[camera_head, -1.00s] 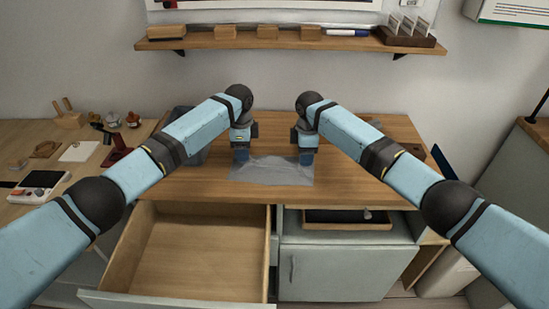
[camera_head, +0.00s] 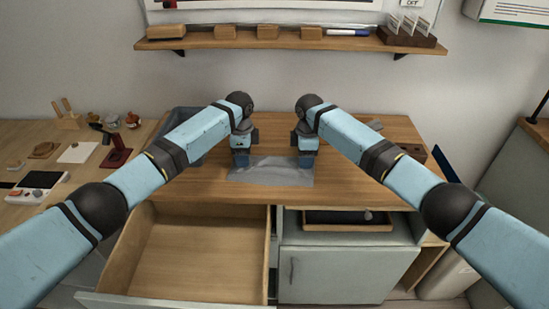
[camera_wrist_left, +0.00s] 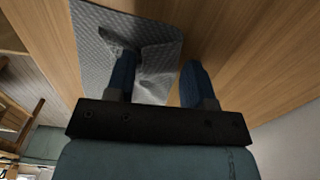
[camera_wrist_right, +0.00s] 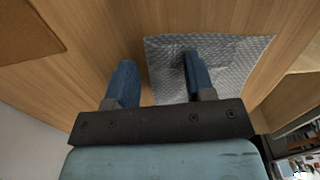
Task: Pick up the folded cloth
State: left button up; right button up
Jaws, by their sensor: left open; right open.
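The folded cloth (camera_head: 270,172) is a grey, textured piece lying on the wooden desk top, between and just in front of my two grippers. It also shows in the left wrist view (camera_wrist_left: 90,55) and in the right wrist view (camera_wrist_right: 240,60). My left gripper (camera_head: 241,160) points down at the cloth's left edge; in its wrist view (camera_wrist_left: 158,75) one finger is over the cloth, the other over bare wood. My right gripper (camera_head: 306,160) is at the cloth's right edge, likewise with one finger over it (camera_wrist_right: 158,80). Both are open. Whether the fingertips touch the cloth I cannot tell.
An open, empty drawer (camera_head: 190,255) juts out below the desk (camera_head: 345,190). A side table at left holds several small items. A wall shelf (camera_head: 280,42) runs above. The desk right of the cloth is mostly clear.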

pick_arm(q)
jog(key=shift+c, duration=0.4)
pick_arm(e)
jog(key=shift+c, duration=0.3)
pick_arm(q)
grip_shut()
pick_arm(e)
jog(key=shift+f, duration=0.1)
grip_shut()
pick_arm(q)
jog(key=shift+r, duration=0.2)
